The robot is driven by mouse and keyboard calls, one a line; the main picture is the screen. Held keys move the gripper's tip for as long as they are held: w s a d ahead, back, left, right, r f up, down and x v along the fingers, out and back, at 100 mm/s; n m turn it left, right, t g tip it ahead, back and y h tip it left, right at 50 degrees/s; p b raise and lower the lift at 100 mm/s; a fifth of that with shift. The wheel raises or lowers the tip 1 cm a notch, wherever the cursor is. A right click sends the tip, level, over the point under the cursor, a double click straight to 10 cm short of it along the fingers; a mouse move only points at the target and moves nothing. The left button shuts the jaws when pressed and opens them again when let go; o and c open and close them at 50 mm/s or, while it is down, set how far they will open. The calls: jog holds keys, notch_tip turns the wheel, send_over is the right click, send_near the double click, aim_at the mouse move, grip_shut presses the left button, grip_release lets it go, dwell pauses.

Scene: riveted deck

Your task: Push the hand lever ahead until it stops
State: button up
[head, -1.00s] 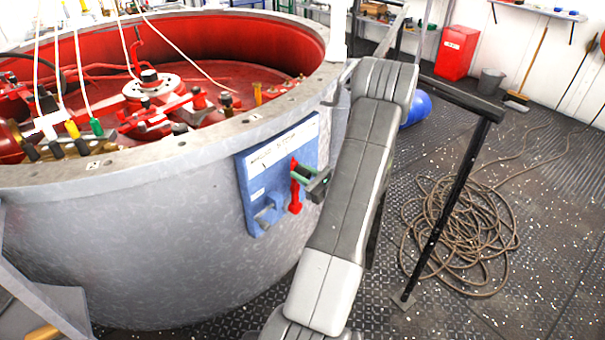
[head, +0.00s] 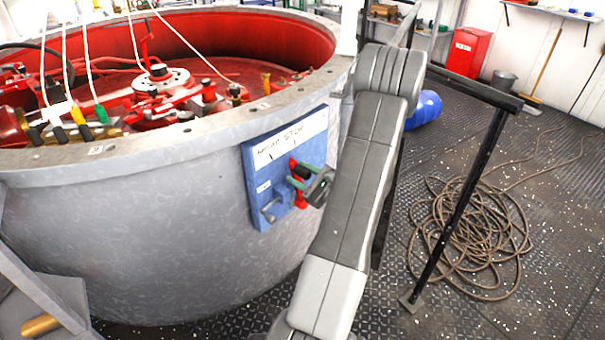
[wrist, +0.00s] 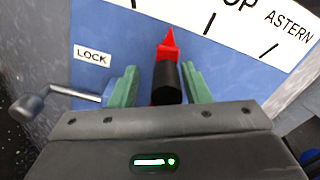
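The hand lever is red with a black round grip (wrist: 167,82); its red pointed tip (wrist: 169,42) shows beyond the grip in the wrist view. In the head view the red lever (head: 302,199) is partly covered by my gripper (head: 298,181). It sits on a blue panel (head: 258,170) on the grey drum's side. My gripper (wrist: 160,86) has its green fingers apart, one on each side of the black grip. A gap shows at the left finger; the right finger is close to the grip, contact unclear. The tip appears left of the tick under STOP.
A white scale plate (head: 290,139) with tick marks tops the panel; ASTERN is at its right end in the wrist view. A grey crank with a knob (wrist: 28,106) is beside the LOCK label (wrist: 92,54). A black rail post (head: 455,215) and coiled rope (head: 470,240) are at right.

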jog(key=shift+d, duration=0.1)
jog(key=shift+s+d, duration=0.2)
jog(key=shift+d, duration=0.05)
jog(key=p+v, duration=0.1)
jog(key=v, duration=1.2)
jog(key=shift+p, duration=0.3)
jog(key=shift+a, duration=0.1)
jog(key=b+x, duration=0.1)
jog(key=x, duration=1.2)
jog(key=shift+w+a+b, duration=0.15)
jog(key=shift+w+b, duration=0.1)
jog(key=shift+b, duration=0.05)
jog(key=shift+w+r, duration=0.15)
jog(key=shift+w+p, duration=0.1)
jog(key=shift+p, duration=0.2)
